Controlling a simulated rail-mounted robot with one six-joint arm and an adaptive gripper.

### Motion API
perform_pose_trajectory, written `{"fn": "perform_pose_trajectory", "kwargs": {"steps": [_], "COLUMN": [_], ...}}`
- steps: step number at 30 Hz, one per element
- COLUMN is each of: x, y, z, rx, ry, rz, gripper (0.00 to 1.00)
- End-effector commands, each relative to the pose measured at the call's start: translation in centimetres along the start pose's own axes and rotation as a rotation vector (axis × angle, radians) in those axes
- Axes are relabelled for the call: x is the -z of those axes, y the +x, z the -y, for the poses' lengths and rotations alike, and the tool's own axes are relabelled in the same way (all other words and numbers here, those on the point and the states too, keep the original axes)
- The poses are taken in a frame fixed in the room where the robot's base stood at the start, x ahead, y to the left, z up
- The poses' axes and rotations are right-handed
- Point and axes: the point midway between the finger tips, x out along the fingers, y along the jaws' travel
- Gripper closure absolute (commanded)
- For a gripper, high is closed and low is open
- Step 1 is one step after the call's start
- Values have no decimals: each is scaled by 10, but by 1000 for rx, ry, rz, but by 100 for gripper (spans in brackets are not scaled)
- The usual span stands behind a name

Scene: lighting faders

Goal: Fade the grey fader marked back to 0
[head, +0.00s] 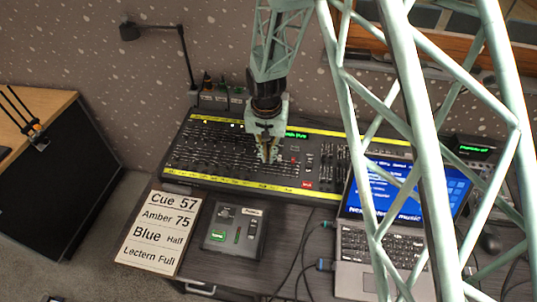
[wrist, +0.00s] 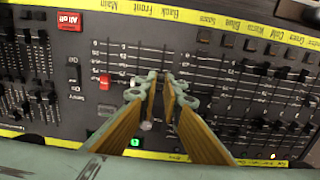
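The lighting desk (head: 220,187) is a dark panel with rows of faders and yellow label strips. In the wrist view its labels read upside down, among them Main, Front and Back (wrist: 172,13). A light grey fader cap (wrist: 146,126) shows between my gripper's fingers, roughly in line with the Back label and far from it. My gripper (wrist: 161,78) points down at the panel, its fingertips apart with a narrow gap and nothing held. The tips lie nearer the label strip than the cap does. In the head view my gripper (head: 268,156) is over the middle of the desk.
A red fader cap (wrist: 105,81) is left of my fingers, and dark caps crowd the right. A red button (wrist: 69,21) is farther left.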

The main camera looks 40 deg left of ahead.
Motion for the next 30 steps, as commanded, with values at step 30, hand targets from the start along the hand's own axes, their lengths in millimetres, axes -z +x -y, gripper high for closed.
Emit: {"fn": "perform_pose_trajectory", "kwargs": {"steps": [30], "x": [-32], "y": [1], "z": [0], "rx": [-1], "ry": [0], "rz": [1], "gripper": [97]}}
